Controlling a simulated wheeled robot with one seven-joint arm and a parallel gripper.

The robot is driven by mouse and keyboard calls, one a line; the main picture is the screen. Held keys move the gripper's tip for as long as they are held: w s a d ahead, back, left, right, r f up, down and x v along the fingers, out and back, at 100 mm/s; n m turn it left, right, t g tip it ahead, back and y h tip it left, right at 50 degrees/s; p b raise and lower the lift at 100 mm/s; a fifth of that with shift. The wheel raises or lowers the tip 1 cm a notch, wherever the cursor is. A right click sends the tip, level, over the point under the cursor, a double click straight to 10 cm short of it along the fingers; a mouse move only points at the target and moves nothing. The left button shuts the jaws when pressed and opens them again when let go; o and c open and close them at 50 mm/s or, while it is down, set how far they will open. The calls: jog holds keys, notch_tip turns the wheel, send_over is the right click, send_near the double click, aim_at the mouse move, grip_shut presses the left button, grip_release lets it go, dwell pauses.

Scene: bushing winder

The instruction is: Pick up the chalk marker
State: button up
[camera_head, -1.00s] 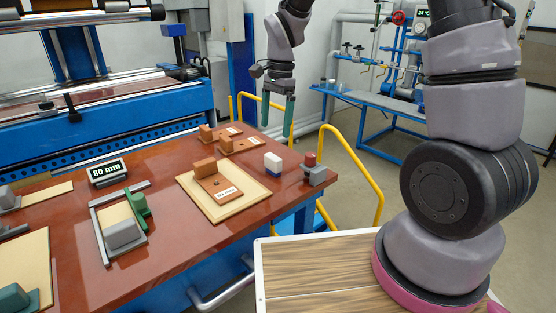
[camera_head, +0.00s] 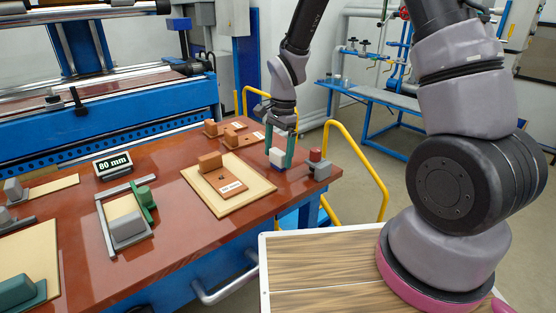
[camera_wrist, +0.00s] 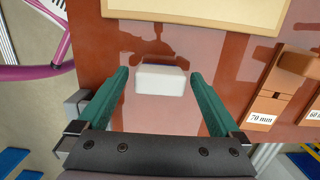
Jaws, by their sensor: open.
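The chalk marker, seen as a small white block (camera_head: 278,156) with a blue base, stands on the red-brown table near its right end. In the wrist view its white top (camera_wrist: 160,80) lies between my two green fingers, with a gap on each side. My gripper (camera_head: 280,160) is open and pointing down over the block, its fingers on either side of it. The wrist view also shows both fingers (camera_wrist: 159,77) apart and empty. The blue base is partly hidden in the head view.
A grey block with a red top (camera_head: 320,165) stands close to the right at the table edge. A cream board (camera_head: 262,192) with an orange-brown block lies to the left. Brown labelled blocks (camera_wrist: 292,75) show at right in the wrist view. Yellow rails (camera_head: 365,165) stand beyond the table.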

aim_at(278, 151)
jog(key=c, duration=1.3)
jog(key=shift+r, duration=0.15)
notch_tip(278, 151, up, 10)
jog(key=shift+f, duration=0.1)
jog(key=o, duration=0.4)
jog(key=shift+c, duration=1.3)
